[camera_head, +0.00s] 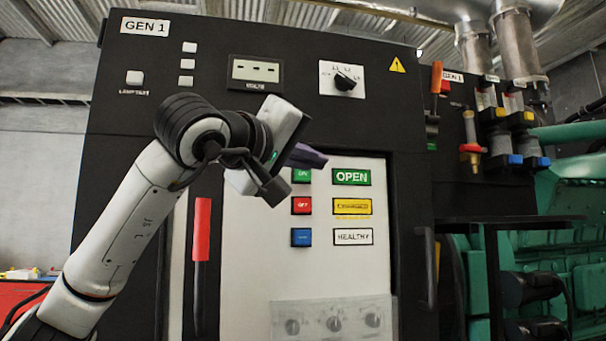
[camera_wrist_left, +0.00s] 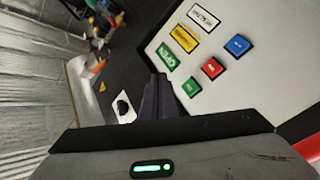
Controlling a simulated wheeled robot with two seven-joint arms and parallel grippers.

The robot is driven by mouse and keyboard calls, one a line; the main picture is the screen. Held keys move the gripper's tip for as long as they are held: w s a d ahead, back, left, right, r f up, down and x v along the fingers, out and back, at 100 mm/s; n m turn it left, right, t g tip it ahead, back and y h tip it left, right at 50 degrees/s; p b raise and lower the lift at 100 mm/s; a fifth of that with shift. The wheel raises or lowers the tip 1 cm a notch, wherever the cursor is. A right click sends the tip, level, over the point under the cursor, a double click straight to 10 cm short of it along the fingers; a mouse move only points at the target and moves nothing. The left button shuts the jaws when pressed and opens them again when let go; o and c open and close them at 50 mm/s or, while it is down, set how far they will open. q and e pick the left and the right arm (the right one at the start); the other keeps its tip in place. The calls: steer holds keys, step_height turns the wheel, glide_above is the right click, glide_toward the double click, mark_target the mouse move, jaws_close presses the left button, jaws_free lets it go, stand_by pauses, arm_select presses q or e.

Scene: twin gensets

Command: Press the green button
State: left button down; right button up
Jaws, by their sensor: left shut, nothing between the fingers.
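The green button (camera_head: 301,175) is a small square at the top of a column of buttons on the pale panel (camera_head: 245,270), beside a green OPEN label (camera_head: 351,177). My left gripper (camera_head: 318,158) is shut and empty, its dark fingers just above the green button in the head view. In the left wrist view, the shut fingers (camera_wrist_left: 159,80) lie left of the green button (camera_wrist_left: 191,87). I cannot tell whether they touch the panel. The button is in plain sight in both views. My right gripper is not in view.
Below the green button sit a red button (camera_head: 301,205) and a blue button (camera_head: 301,237), beside a yellow label (camera_head: 352,207) and a white HEALTHY label (camera_head: 352,237). A rotary switch (camera_head: 343,82) is above. A red-and-black handle (camera_head: 201,265) stands left of the panel.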

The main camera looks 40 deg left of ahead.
mark_target(310, 172)
arm_select(q)
steer(key=w+a+p, duration=0.2)
steer(key=w+a, duration=0.3)
steer(key=a, duration=0.1)
steer(key=shift+w, duration=0.2)
steer(key=shift+a, duration=0.1)
stand_by(1.2)
steer(key=shift+a, duration=0.1)
stand_by(0.6)
steer(key=shift+w+a, duration=0.25)
steer(key=shift+w, duration=0.05)
steer(key=shift+w+a, duration=0.3)
steer(key=shift+a, duration=0.1)
stand_by(0.8)
stand_by(0.4)
steer(key=shift+s+d, duration=0.6)
steer(key=shift+d, duration=0.1)
